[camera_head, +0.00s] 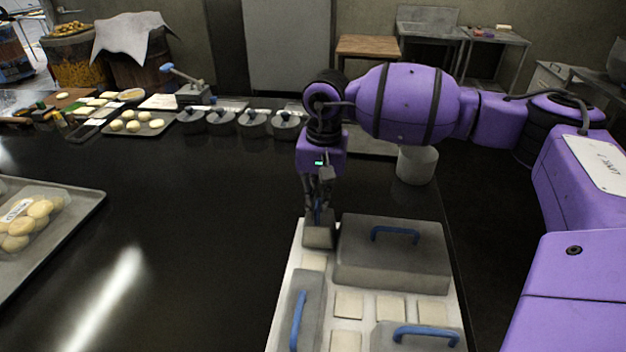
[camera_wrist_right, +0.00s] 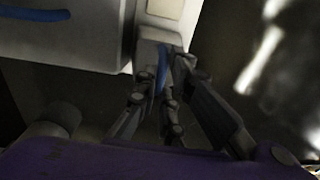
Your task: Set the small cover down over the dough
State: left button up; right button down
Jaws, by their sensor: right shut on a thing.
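My right gripper (camera_head: 318,208) points down, shut on the blue handle of the small grey cover (camera_head: 318,236). The small cover is at the far left corner of the white board (camera_head: 283,312); I cannot tell whether it rests on the board or hangs just above it. Any dough under it is hidden. A square dough piece (camera_head: 313,261) lies just in front of it. In the right wrist view the small cover (camera_wrist_right: 158,36) and its blue handle (camera_wrist_right: 162,68) show by the fingers. My left gripper is not in view.
A large grey cover (camera_head: 392,265) stands close right of the small one. A long cover (camera_head: 307,310) and another cover (camera_head: 418,338) are nearer. Bare dough squares (camera_head: 390,306) lie between them. The black counter (camera_head: 190,220) to the left is clear up to a bun tray (camera_head: 70,215).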

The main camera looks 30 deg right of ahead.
jog(key=shift+f, duration=0.5)
jog(key=c, duration=1.8)
grip_release()
jog(key=shift+r, duration=0.15)
